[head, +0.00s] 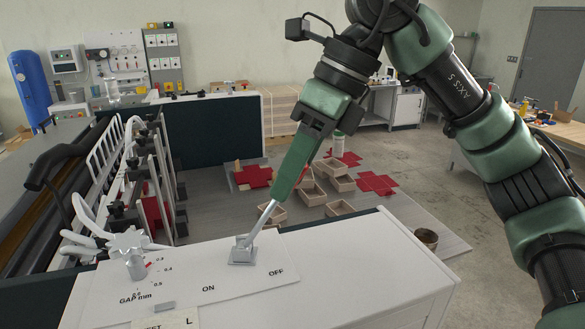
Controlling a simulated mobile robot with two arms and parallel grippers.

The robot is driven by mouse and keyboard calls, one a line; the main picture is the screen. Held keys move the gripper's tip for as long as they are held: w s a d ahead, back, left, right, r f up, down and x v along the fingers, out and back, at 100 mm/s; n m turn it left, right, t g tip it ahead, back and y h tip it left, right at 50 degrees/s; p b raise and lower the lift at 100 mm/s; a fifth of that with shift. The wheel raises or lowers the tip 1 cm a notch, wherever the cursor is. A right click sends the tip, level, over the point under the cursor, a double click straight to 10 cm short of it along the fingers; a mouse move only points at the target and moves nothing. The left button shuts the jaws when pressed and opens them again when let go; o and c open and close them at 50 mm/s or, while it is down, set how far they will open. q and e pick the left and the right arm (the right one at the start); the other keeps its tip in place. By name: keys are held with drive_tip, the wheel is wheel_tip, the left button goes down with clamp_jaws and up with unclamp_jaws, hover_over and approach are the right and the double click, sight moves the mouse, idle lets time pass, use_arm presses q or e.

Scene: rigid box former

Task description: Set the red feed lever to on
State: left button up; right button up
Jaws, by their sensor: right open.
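The feed lever (262,218) stands on a small metal base on the white panel (190,285). Its bare metal shaft leans up and to the right, towards the OFF side; ON is printed to the left of OFF. The upper part of the lever is mostly hidden behind my gripper, with a sliver of red showing at its right edge. My right gripper (281,192) is open and comes down from above, its fingers pointing down at the lever's upper end. I cannot tell whether they touch it. My left gripper is not in view.
A white star-shaped GAP knob (130,250) stands to the left on the panel. Behind it are the machine's rods and rollers. Beyond the panel, a grey table (400,220) holds open boxes and red blanks (376,184). A small brown cup (427,238) stands at the right.

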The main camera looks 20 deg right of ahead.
drive_tip(key=shift+d, duration=0.15)
drive_tip(key=c, duration=0.8)
clamp_jaws()
idle(0.5)
